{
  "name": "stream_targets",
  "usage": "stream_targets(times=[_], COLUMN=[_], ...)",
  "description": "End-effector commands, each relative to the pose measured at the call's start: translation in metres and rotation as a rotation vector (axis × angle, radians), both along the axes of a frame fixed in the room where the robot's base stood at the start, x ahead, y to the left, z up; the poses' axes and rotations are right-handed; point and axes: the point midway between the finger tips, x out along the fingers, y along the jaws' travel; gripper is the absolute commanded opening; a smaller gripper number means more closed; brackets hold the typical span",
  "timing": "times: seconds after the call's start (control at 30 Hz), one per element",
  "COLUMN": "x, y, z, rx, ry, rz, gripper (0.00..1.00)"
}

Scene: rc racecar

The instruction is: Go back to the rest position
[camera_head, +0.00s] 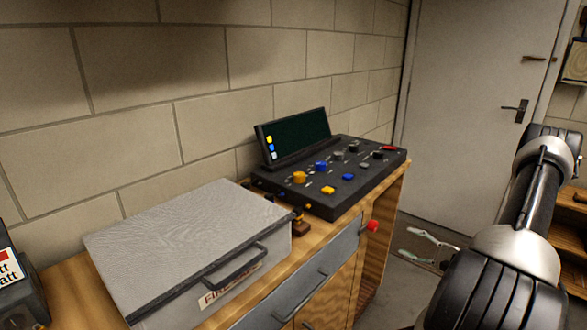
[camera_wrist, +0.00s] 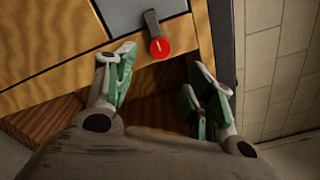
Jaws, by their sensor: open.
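My gripper (camera_wrist: 160,78) is open and empty in the wrist view, its green-padded fingers spread apart. A red round knob (camera_wrist: 160,47) on a dark lever shows just beyond and between the fingertips, with no finger seen touching it. In the head view the same red knob (camera_head: 373,226) sticks out at the right end of the workbench front. The green fingers of my gripper (camera_head: 428,248) show to the right of the bench, low against the floor, partly hidden by my arm.
The wooden workbench (camera_head: 342,272) carries a grey case (camera_head: 185,240) with a dark handle and a black control console (camera_head: 335,175) with coloured knobs and a screen. A block wall (camera_head: 150,110) stands behind. A closed white door (camera_head: 460,110) is at the back right.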

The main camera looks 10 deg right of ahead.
Motion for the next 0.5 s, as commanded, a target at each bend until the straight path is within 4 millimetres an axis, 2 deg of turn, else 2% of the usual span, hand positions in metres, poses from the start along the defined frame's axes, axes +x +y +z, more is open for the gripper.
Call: stream_targets(times=[0.1, 0.27, 0.3, 0.4, 0.5], x=[-0.005, -0.054, -0.070, -0.103, -0.124], y=[0.003, 0.039, 0.047, 0.059, 0.066], z=[-0.010, -0.030, -0.027, -0.009, 0.011], rx=[0.045, 0.122, 0.124, 0.077, 0.000], ry=[0.088, 0.302, 0.363, 0.483, 0.565], rz=[0.023, 0.172, 0.224, 0.351, 0.455], gripper=[0.54, 0.54, 0.54, 0.54, 0.54])
